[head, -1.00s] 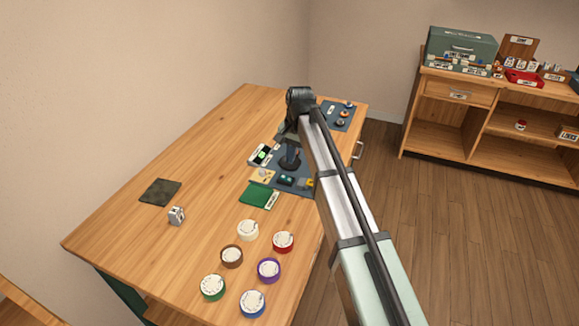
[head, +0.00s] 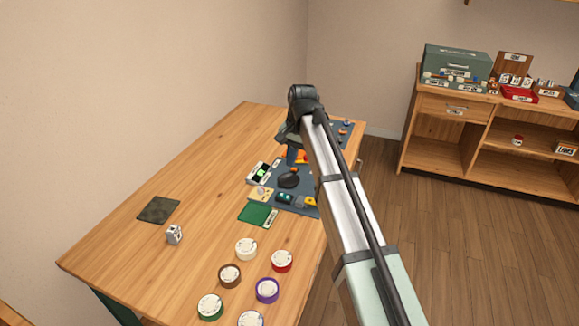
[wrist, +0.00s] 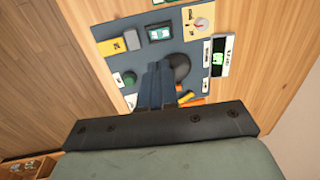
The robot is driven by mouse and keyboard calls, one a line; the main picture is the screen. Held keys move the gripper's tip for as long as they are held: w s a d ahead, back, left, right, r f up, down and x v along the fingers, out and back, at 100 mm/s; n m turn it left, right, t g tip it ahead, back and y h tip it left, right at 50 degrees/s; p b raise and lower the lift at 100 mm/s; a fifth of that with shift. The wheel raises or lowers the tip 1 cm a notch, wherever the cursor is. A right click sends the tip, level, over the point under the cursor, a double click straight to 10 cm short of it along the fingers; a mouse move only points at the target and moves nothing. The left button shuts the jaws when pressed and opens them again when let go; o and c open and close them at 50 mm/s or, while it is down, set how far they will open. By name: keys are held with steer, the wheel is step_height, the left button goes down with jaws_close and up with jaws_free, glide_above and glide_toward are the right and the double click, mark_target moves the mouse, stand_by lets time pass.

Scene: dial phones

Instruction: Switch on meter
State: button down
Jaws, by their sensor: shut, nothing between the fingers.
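A white device with a green-lit display (head: 262,172), which looks like a meter, lies at the left edge of the blue-grey mat; it also shows in the wrist view (wrist: 218,57). Its label is too small to read. A cream-yellow unit with a round dial (head: 258,194) sits beside it, also in the wrist view (wrist: 200,21). My gripper (head: 291,160) is shut and empty above the mat, its blue fingers (wrist: 158,68) beside a black rounded object (wrist: 179,67). The fingers are apart from the display device. My arm hides part of the mat.
A green board (head: 257,214) and several tape rolls (head: 267,290) lie nearer. The table's left side is mostly clear.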

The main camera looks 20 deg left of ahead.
mark_target(282, 195)
steer(key=shift+w+a+r, duration=0.1)
steer(key=shift+a, duration=0.05)
steer(key=a+f, duration=0.1)
steer(key=f, duration=0.8)
steer(key=a+f, duration=0.1)
steer(key=f, duration=0.3)
steer(key=shift+a+f, duration=0.3)
steer(key=shift+f, duration=0.1)
steer(key=shift+a+f+h, duration=0.4)
steer(key=shift+d, duration=0.2)
steer(key=shift+f, duration=0.1)
